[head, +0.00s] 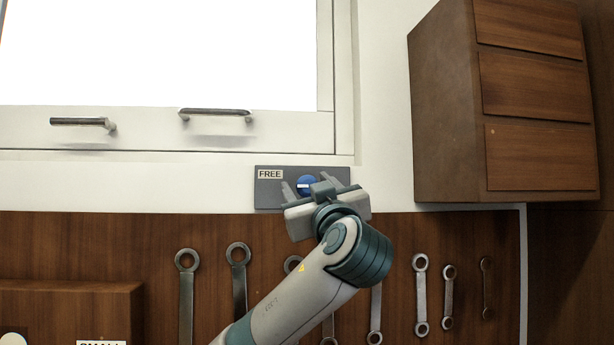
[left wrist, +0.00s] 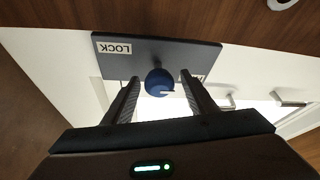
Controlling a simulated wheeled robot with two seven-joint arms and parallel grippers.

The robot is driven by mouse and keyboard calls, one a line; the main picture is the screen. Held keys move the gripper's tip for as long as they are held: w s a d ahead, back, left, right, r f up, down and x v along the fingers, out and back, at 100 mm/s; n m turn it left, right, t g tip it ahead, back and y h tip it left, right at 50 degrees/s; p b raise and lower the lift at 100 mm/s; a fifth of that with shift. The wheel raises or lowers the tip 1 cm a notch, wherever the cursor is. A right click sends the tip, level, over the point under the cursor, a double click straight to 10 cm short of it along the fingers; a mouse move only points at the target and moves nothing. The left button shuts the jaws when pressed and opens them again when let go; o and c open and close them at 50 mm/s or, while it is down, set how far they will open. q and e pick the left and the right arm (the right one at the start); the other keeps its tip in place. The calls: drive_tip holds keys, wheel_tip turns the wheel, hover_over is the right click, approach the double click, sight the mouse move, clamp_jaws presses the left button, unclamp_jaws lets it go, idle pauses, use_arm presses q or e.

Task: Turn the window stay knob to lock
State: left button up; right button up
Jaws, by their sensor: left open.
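The window stay knob (head: 306,185) is round and blue with a white mark, on a dark grey plate (head: 268,194) below the window. The plate's left end reads FREE in the head view; its right part is partly hidden by my gripper. In the left wrist view the knob (left wrist: 159,82) sits between the finger tips, and the plate (left wrist: 180,52) shows an upside-down LOCK label (left wrist: 114,48). My left gripper (head: 311,184) is open, its fingers on either side of the knob; whether they touch it I cannot tell. My right gripper is not in view.
The window (head: 160,55) with two bar handles (head: 215,113) is above the plate. A wooden drawer cabinet (head: 505,105) stands out at the upper right. Several wrenches (head: 420,295) hang on the wood panel below. A wooden box (head: 70,305) is at the lower left.

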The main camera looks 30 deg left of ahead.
use_arm(q)
drive_tip(key=shift+w+a+r, duration=0.1)
drive_tip(key=shift+w, duration=0.05)
drive_tip(key=c, duration=1.1)
drive_tip(key=shift+o, duration=0.2)
